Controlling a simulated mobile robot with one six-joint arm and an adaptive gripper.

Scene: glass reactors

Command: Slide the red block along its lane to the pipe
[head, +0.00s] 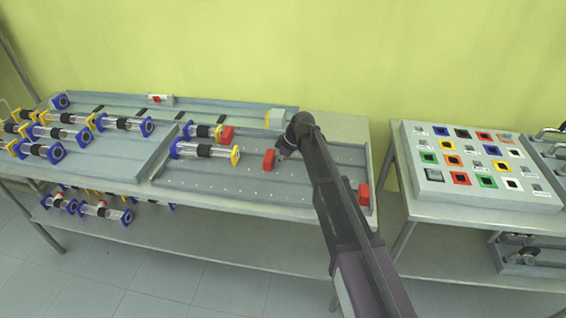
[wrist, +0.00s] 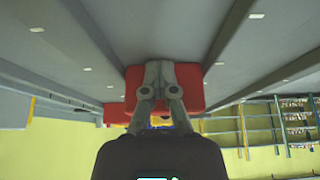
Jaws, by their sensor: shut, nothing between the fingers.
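In the head view a red block (head: 269,160) stands in a lane of the grey tray (head: 230,192). A glass pipe (head: 205,150) with black sleeves and a yellow end flange lies to its left in what looks like the same lane, with a gap between them. My gripper (head: 281,153) is just right of this block, partly hidden by my arm. In the wrist view my shut, empty gripper (wrist: 159,72) is in front of the red block (wrist: 189,86), seemingly against or very near it; contact cannot be told.
A second red block (head: 227,134) stands by another pipe (head: 203,131) in the lane behind. A third red block (head: 364,194) stands at the tray's right end. Low rails divide the lanes. A button panel (head: 470,165) stands on the right table.

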